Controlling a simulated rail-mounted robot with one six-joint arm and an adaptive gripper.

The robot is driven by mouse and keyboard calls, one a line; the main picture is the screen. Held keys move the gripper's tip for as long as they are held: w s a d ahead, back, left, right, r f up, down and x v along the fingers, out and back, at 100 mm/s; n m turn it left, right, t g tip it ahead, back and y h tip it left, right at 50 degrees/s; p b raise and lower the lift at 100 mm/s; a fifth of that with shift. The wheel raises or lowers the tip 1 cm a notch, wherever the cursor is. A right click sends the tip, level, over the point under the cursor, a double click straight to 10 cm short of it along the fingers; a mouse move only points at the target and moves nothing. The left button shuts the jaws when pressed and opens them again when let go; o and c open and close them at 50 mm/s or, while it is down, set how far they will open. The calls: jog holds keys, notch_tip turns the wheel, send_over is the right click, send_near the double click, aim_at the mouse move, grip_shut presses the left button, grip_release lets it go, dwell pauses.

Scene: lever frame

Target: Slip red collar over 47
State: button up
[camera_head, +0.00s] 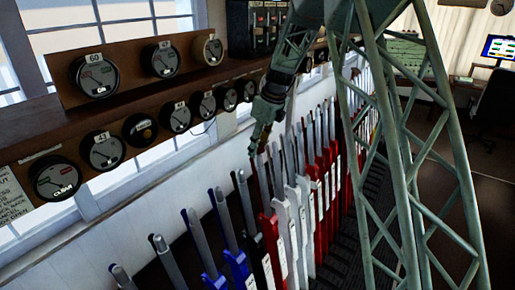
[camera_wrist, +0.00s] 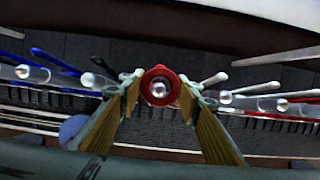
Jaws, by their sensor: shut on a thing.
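The red collar (camera_wrist: 149,91) is a ring held between the two yellow-sided fingers of my gripper (camera_wrist: 159,92) in the wrist view. A pale round lever end (camera_wrist: 159,90) shows inside the ring. I cannot tell whether the collar is around that lever or just above it. In the head view my gripper (camera_head: 256,149) points down at the top of a lever with a red lower part (camera_head: 269,229). The collar is too small to make out clearly there. No number 47 is legible on any lever.
Close neighbours stand on both sides: blue levers (camera_head: 238,268) to the left, white (camera_head: 293,210) and red levers to the right. A shelf with round dials (camera_head: 107,151) runs along the windows behind. A green lattice column (camera_head: 405,150) fills the right foreground.

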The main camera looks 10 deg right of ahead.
aim_at(263, 148)
jog(key=shift+s+d+f+b, duration=0.1)
jog(key=shift+f+b, duration=0.25)
jog(key=shift+f, duration=0.55)
jog(key=shift+s+d+f+b, duration=0.15)
jog(key=shift+f+b, duration=0.2)
jog(key=shift+f, duration=0.6)
jog(key=shift+s+d+f+b, duration=0.1)
jog(key=shift+f+b, duration=0.25)
jog(key=shift+f, duration=0.55)
dwell(0.5)
jog(key=o, duration=0.9)
jog(key=shift+o, duration=0.8)
jog(key=shift+p+v, duration=2.55)
jog(key=shift+v, duration=1.95)
jog(key=shift+r, duration=0.2)
jog(key=v, duration=1.1)
jog(key=shift+r, duration=0.3)
